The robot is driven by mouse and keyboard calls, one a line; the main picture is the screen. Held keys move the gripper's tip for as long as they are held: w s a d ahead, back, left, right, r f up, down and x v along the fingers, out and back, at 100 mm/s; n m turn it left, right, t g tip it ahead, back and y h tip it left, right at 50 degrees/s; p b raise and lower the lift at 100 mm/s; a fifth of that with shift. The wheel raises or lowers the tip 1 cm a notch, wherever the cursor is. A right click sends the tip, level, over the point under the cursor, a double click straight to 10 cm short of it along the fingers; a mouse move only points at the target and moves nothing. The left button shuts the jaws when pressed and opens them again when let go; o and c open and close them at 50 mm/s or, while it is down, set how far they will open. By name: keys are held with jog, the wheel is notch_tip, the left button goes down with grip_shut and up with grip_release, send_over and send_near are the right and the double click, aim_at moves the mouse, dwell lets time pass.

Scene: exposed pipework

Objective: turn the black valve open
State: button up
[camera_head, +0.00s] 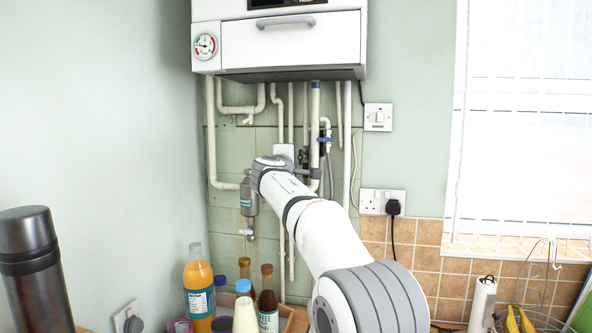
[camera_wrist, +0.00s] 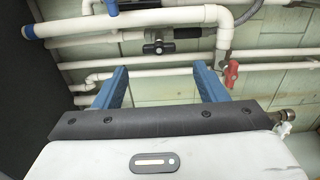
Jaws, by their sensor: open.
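The black valve (camera_wrist: 158,48) shows in the wrist view as a small dark bar-shaped handle with a pale centre, on a pipe with a black section. My gripper (camera_wrist: 161,68) has two blue fingers, spread apart and empty. The valve lies beyond the fingertips, roughly centred between them in the picture, with no visible contact. In the head view, a small dark fitting (camera_head: 304,155) among the pipes may be the same valve, but it is too small to be sure. My arm hides most of my gripper there.
A red valve handle (camera_wrist: 231,73) is close to the right finger. White pipes run around the black valve, and a blue handle (camera_head: 325,139) sits on nearby pipework. The boiler (camera_head: 290,40) hangs above. Bottles (camera_head: 199,285) and a dark flask (camera_head: 36,270) stand lower left.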

jog(key=shift+s+a, duration=0.15)
jog(key=shift+s, duration=0.55)
jog(key=s+d+f+m+g, duration=0.4)
jog(key=s+d+f, duration=0.3)
jog(key=s+d, duration=0.25)
jog(key=s+d+f+m+g, duration=0.4)
jog(key=s+d+f, duration=0.3)
jog(key=s+d, duration=0.25)
jog(key=s+f+m+g+y, duration=0.1)
jog(key=s+f+m+g, duration=0.1)
jog(key=s+f, duration=0.5)
jog(key=s+d+f+m+g+y, duration=0.1)
jog(key=s+f+m+g, duration=0.1)
jog(key=s+f, duration=0.5)
jog(key=s+f+m+g+y, duration=0.1)
jog(key=s+f+m, duration=0.3)
jog(key=s, duration=1.2)
notch_tip(320, 180, down, 3)
jog(key=shift+s+d+r+g, duration=0.1)
jog(key=shift+s+d+g, duration=0.2)
jog(key=shift+g, duration=0.4)
